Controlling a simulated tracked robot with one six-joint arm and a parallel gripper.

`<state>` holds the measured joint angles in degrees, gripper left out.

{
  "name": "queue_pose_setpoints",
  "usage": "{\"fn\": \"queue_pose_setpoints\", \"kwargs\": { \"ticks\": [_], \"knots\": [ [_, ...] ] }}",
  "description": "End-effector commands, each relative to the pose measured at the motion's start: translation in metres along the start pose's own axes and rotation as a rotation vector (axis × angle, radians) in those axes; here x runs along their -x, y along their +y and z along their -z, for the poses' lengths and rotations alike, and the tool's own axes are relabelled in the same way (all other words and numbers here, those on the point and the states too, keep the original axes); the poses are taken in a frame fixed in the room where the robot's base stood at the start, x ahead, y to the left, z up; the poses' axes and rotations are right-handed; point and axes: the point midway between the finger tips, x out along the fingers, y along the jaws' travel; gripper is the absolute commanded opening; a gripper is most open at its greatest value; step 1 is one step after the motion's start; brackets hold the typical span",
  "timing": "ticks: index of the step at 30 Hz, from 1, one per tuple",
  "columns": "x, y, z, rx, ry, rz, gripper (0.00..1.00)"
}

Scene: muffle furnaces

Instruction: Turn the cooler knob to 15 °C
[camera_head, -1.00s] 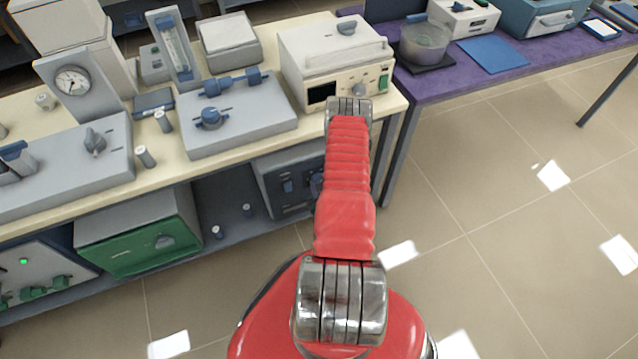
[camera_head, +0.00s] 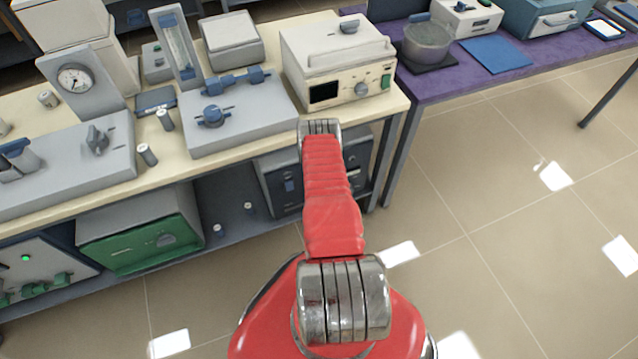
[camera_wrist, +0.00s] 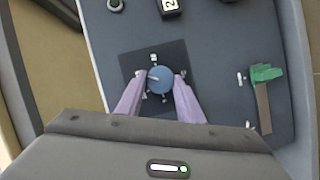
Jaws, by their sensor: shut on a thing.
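The cooler (camera_head: 282,188) is a dark grey box on the lower shelf, partly hidden behind my red arm in the head view. Its dark front panel (camera_wrist: 215,50) fills much of the wrist view. The round blue knob (camera_wrist: 161,80) sits on a darker square plate with pale marks around it. A light pointer line on the knob points left in the wrist view. The purple fingers of my gripper (camera_wrist: 160,85) are shut on the knob, one on each side. The mark labels are too small to read. My gripper is hidden in the head view.
A white instrument (camera_head: 335,65) stands on the bench above. A green-fronted box (camera_head: 140,235) is left on the shelf. Floor is clear at right.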

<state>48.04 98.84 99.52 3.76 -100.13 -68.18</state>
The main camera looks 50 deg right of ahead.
Motion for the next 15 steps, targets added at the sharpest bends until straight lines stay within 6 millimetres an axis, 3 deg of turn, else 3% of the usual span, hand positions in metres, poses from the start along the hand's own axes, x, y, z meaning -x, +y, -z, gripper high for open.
{"fn": "queue_pose_setpoints", "kwargs": {
  "ticks": [1, 15],
  "knots": [
    [0.0024, -0.0068, 0.0034, 0.016, 0.010, 0.011, 0.11],
    [0.0024, -0.0064, 0.0023, 0.056, 0.007, -0.007, 0.11]
  ]
}}
